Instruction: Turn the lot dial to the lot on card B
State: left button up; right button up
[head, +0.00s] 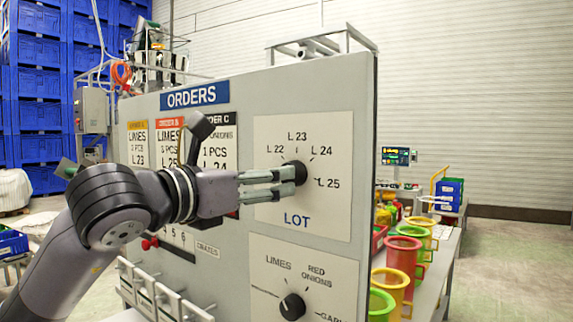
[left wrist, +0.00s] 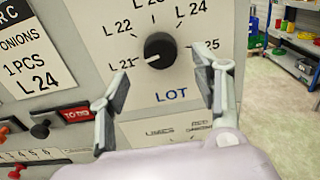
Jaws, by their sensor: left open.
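The lot dial (head: 299,170) is a round black knob on a pale plate marked LOT. In the left wrist view, the dial's (left wrist: 158,50) white mark points left, toward L 21. Labels L 22 to L 25 run around it clockwise. My left gripper (head: 294,182) is open in front of the dial; in the left wrist view its fingers (left wrist: 163,78) stand apart, on either side and below the knob. I cannot tell whether they touch it. Card B (head: 168,137), with a red-orange header, reads LIMES; its lot number is partly hidden and not clearly legible. My right gripper is not in view.
Card A (head: 138,143) and card C (head: 218,152) hang beside card B, card C partly behind my arm. A second black dial (head: 292,306) sits below on the panel.

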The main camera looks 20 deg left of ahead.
aim_at(301, 172)
pick_arm(q)
jog(key=p+x, duration=0.2)
jog(key=x, duration=0.4)
jog(key=shift+w, duration=0.25)
jog(key=c, duration=1.2)
jog(key=shift+o, duration=0.2)
